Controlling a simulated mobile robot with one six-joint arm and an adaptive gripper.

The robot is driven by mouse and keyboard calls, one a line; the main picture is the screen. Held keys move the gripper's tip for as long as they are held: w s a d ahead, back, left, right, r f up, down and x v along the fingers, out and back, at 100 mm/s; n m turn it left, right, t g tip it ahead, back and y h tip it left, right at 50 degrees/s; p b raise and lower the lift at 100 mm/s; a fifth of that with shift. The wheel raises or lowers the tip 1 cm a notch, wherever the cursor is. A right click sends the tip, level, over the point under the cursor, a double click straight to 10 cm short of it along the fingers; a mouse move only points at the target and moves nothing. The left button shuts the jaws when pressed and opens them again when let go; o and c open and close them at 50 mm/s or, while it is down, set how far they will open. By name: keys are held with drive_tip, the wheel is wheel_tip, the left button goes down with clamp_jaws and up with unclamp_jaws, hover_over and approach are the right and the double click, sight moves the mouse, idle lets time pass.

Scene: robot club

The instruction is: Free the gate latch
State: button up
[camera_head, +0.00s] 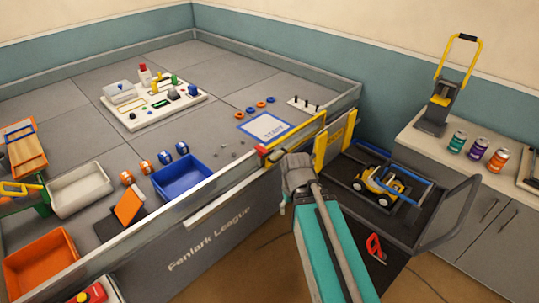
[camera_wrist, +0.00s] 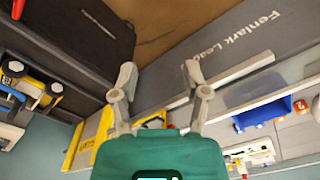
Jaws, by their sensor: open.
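The gate is a set of yellow panels (camera_head: 335,140) in the field wall, at the corner near the wall's right end. A yellow bar (camera_head: 297,138) runs along the wall top beside it, with a small red piece (camera_head: 262,151) at its left end. Which part is the latch I cannot tell for sure. My gripper (camera_wrist: 160,70) is open and empty in the wrist view, its fingers spread apart. The yellow bar also shows in the wrist view (camera_wrist: 150,123), behind and between the finger bases. In the head view my gripper (camera_head: 297,172) hangs just outside the wall and hides part of it.
A dark cart (camera_head: 437,235) carrying a yellow toy vehicle (camera_head: 380,184) stands right of my arm. Inside the field are a blue bin (camera_head: 183,170), a START mat (camera_head: 268,128) and a white board with parts (camera_head: 140,118). A counter with several cans (camera_head: 478,149) is at right.

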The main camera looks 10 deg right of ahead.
drive_tip(key=w+a+f+t+y+b, duration=0.3)
drive_tip(key=w+a+f+y+b, duration=0.15)
drive_tip(key=w+f+b, duration=0.3)
drive_tip(key=m+t+b, duration=1.4)
drive_tip(key=m+b, duration=0.1)
drive_tip(key=b, duration=1.2)
approach(268, 152)
drive_tip(key=s+f, duration=0.1)
drive_tip(key=s, duration=0.3)
drive_tip(key=shift+w+d, duration=0.15)
drive_tip(key=shift+d, duration=0.1)
drive_tip(key=shift+w, duration=0.15)
drive_tip(key=x, duration=1.3)
drive_tip(key=shift+w, duration=0.3)
clamp_jaws()
